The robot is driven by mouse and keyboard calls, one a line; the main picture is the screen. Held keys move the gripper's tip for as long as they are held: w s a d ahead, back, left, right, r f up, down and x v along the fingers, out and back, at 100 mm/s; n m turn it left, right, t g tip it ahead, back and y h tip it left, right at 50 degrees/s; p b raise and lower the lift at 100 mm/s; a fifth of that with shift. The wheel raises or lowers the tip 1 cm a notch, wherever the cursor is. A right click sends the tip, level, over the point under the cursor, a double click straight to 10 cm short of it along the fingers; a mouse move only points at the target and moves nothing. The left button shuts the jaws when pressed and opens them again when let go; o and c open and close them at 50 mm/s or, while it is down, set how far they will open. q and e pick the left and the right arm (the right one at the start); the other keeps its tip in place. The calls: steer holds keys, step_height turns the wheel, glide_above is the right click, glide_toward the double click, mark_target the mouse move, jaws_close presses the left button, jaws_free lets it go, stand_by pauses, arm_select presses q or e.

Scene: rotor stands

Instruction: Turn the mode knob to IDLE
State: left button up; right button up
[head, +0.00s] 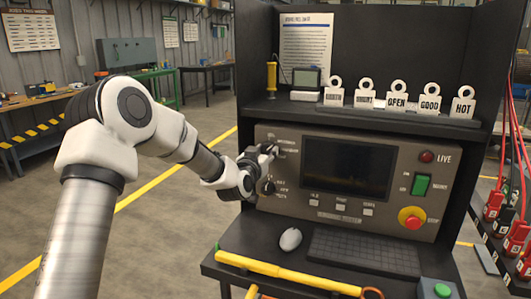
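The grey control panel (405,160) stands upright in a black cabinet. A black knob (268,187) shows at the panel's lower left, with small labels around it that I cannot read. More small labels sit at the upper left of the panel, beside my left gripper (268,151). My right gripper is out of view.
The panel has a dark screen (346,168), a green switch (421,185) and a red stop button (411,217) on yellow. Below lie a mouse (290,239), a keyboard (364,253) and a yellow bar tool (285,272). Tags (398,94) stand on the shelf above.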

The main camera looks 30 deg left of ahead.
arm_select(q)
steer(key=shift+n, duration=0.3)
steer(key=n+b, duration=0.3)
steer(key=n, duration=0.1)
steer(key=shift+f, duration=0.15)
steer(key=n+b, duration=0.2)
steer(key=n, duration=0.2)
stand_by(0.6)
steer(key=o, duration=1.1)
steer(key=shift+o, duration=0.2)
